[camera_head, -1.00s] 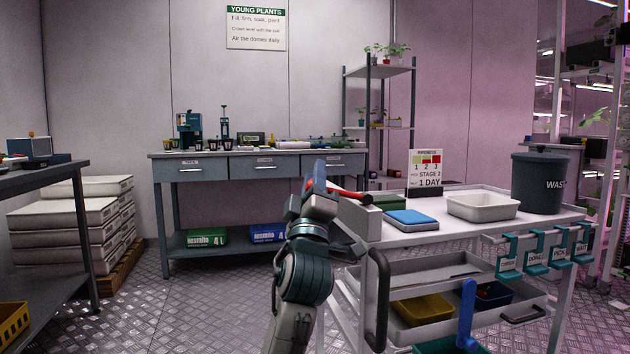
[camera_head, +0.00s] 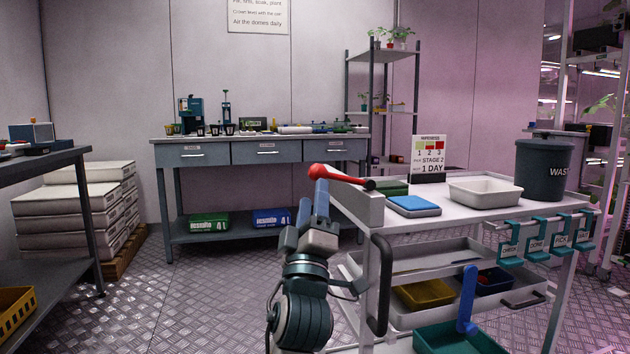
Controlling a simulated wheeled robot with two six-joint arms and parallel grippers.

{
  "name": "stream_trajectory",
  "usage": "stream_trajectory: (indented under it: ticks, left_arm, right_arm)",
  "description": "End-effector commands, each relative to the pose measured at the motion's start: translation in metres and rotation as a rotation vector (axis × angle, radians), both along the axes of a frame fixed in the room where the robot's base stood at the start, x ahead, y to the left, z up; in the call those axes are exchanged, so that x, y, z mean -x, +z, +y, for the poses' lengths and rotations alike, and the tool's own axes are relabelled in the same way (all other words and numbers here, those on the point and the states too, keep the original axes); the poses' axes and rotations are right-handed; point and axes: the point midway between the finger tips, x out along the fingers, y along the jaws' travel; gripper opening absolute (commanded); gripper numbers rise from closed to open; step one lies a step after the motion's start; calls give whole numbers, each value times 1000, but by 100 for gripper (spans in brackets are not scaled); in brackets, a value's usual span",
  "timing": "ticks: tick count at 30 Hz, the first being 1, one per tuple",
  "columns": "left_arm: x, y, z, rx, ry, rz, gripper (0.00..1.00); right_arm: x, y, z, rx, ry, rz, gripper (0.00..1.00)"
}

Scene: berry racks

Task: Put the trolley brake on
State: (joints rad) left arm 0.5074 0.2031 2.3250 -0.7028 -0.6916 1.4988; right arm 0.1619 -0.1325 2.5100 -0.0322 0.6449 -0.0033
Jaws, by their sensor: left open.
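The trolley (camera_head: 460,212) stands at the right, a white cart with a top tray and a lower open drawer. A red-knobbed lever with a dark rod (camera_head: 340,177), which looks like the brake, sits at the trolley's left end beside the grey end panel. My left gripper (camera_head: 318,205) points up just below the red knob, left of the panel. Its blue fingers are open. I cannot tell whether they touch the lever.
On the trolley top are a blue-lidded box (camera_head: 414,206), a white tub (camera_head: 485,191), a sign (camera_head: 428,158) and a waste bin (camera_head: 546,168). A dark handle (camera_head: 380,285) rises close to my left arm. Floor is free left of the trolley.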

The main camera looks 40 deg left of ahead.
Motion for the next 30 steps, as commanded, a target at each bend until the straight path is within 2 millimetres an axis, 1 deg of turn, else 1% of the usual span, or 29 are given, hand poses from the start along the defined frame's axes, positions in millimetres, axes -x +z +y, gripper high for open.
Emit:
stream_trajectory:
  ticks: [1, 6, 25, 28, 30]
  left_arm:
    - [4, -6, -3, 1, -2, 2, 51]
    - [14, -15, -8, 0, -1, 1, 51]
    - [16, -16, -10, -8, -1, 1, 51]
    - [18, -18, -21, -69, -10, 5, 51]
    - [21, -21, -36, -156, -22, 4, 51]
  right_arm:
    - [0, -1, 0, 6, -2, 3, 37]
    - [0, 0, 1, 12, -3, 3, 37]
    - [-1, 0, 0, -2, 1, 4, 37]
    - [-1, -1, 0, 5, -1, 14, 37]
    - [-2, -2, 1, 15, -3, 27, 37]
